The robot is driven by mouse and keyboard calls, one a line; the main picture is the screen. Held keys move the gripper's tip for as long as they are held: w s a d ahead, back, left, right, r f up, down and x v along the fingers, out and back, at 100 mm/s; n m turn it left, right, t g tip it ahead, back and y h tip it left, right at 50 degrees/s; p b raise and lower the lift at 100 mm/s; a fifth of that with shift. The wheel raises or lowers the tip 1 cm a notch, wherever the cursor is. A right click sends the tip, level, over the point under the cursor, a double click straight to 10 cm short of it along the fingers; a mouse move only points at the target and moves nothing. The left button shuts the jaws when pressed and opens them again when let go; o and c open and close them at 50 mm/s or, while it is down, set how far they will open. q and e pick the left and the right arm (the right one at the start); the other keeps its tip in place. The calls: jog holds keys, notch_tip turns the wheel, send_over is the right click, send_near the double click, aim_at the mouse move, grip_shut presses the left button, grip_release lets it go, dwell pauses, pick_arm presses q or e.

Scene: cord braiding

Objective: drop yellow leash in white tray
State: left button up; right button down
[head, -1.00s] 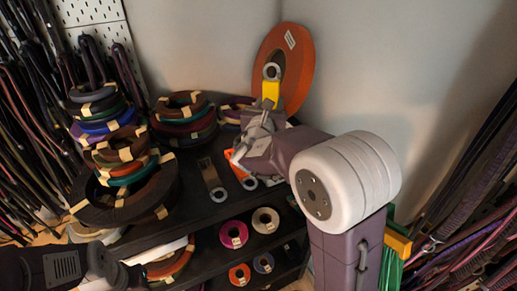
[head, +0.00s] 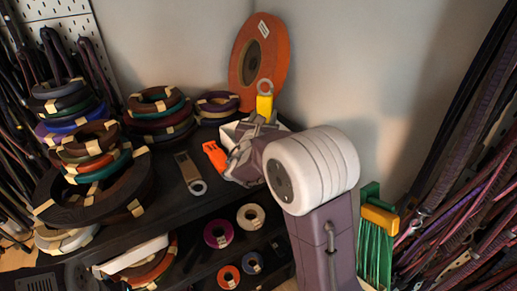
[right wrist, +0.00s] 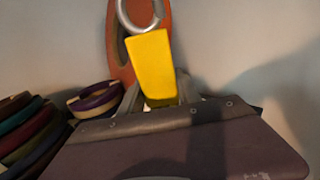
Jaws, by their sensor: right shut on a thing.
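The yellow leash (head: 265,103) is a short yellow strap with a metal ring at its top, held upright. My right gripper (head: 259,122) is shut on its lower part, at the back of the dark shelf top. In the right wrist view the yellow leash (right wrist: 153,66) stands between the fingers, ring upward. My left gripper is out of view.
An orange leash (head: 213,155) and a brown strap with a ring (head: 188,170) lie left of my right gripper. A large orange disc (head: 259,50) leans on the wall behind. Stacked cord coils (head: 92,150) fill the left. A green bundle (head: 373,240) hangs at right.

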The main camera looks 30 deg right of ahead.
jog(key=shift+w, duration=0.15)
jog(key=c, duration=0.8)
grip_release()
jog(key=shift+o, duration=0.2)
jog(key=shift+s+a+f, duration=0.1)
jog(key=shift+s+a, duration=0.1)
jog(key=b+v, duration=0.2)
jog(key=v, duration=0.6)
jog(key=shift+s+a, duration=0.2)
jog(key=shift+s, duration=0.15)
